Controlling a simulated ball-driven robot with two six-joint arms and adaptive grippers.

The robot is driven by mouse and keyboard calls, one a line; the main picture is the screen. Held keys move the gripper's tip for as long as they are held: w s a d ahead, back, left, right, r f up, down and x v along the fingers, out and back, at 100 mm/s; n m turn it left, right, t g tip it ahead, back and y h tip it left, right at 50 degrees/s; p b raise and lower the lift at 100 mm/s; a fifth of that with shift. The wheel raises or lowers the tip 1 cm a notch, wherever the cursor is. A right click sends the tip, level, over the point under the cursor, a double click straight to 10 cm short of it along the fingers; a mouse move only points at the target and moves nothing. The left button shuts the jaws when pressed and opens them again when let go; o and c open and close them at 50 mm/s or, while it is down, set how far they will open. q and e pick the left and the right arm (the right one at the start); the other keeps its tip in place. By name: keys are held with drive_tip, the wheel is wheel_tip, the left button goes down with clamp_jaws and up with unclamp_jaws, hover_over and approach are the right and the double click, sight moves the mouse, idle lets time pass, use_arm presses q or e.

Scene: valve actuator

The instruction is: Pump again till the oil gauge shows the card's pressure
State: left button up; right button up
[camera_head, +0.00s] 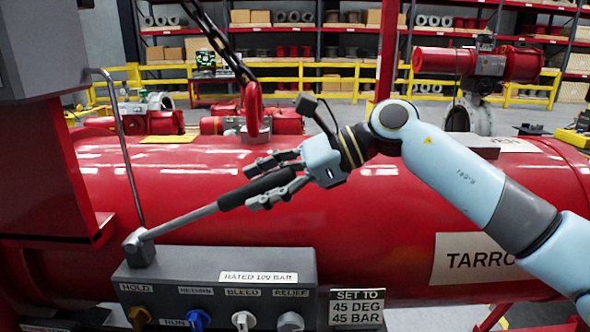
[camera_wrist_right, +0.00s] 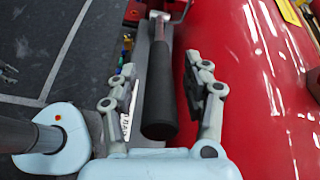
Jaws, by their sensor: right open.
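The pump lever's black grip (camera_head: 256,188) slopes up to the right from its grey pivot on the pump block (camera_head: 215,265). My right gripper (camera_head: 267,181) is open, with its fingers on either side of the grip. In the right wrist view, the grip (camera_wrist_right: 160,100) lies between the two open fingers (camera_wrist_right: 161,80), with gaps showing beside it. The card (camera_head: 357,308) reads "SET TO 45 DEG 45 BAR" and stands right of the block. I cannot make out an oil gauge in either view.
The block carries knobs labelled HOLD, RETURN, RUN, BLEED and RELIEF, and a "RATED 100 BAR" label (camera_head: 258,277). A large red cylinder (camera_head: 400,200) lies behind the lever.

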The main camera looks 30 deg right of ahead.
sight(295, 174)
drive_tip(key=v, duration=0.9)
drive_tip(key=shift+f, duration=0.1)
drive_tip(key=shift+s+d+r, duration=0.35)
drive_tip(key=shift+d+r, duration=0.1)
drive_tip(key=shift+d, duration=0.05)
